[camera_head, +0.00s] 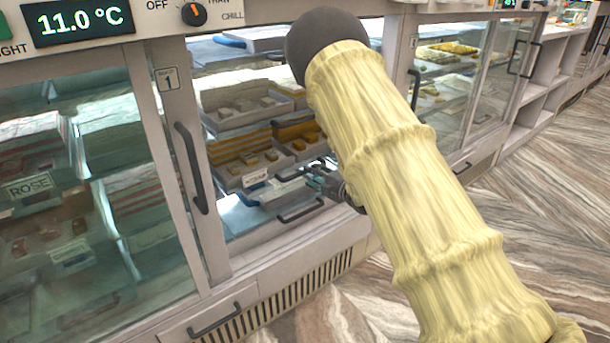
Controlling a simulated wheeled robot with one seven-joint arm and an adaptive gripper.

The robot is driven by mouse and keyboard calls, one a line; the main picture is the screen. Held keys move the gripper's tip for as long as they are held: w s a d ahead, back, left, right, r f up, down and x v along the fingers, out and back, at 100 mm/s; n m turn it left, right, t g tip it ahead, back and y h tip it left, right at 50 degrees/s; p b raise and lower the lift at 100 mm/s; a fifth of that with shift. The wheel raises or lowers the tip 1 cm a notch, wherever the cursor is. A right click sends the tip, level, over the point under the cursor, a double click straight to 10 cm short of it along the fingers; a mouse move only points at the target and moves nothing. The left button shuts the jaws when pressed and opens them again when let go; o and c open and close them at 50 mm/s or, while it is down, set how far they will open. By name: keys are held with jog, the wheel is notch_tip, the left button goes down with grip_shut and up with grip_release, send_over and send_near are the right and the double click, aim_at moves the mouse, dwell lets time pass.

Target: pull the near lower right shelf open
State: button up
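The near lower right shelf (252,217) is low in the near glass-fronted cabinet, behind its open right side. A dark bar handle (300,212) on its front edge shows just below my gripper. My gripper (314,177) is small in view, at the cabinet opening, close above and beside that handle. Its fingers point left into the cabinet. I cannot tell whether they touch anything or how far apart they are. My sleeved arm, in pale yellow cloth, covers the right of the opening and part of the gripper.
Trays of sweets (248,160) fill the shelves above. A door frame with a dark upright handle (190,168) borders the opening on the left. A lower drawer handle (214,320) sits beside a vent grille (290,301). Another glass cabinet (455,85) stands farther right. Wood-patterned floor is clear at right.

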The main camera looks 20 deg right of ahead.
jog(key=shift+b+x, duration=0.5)
jog(key=shift+x, duration=2.45)
jog(key=shift+c, duration=0.3)
grip_shut()
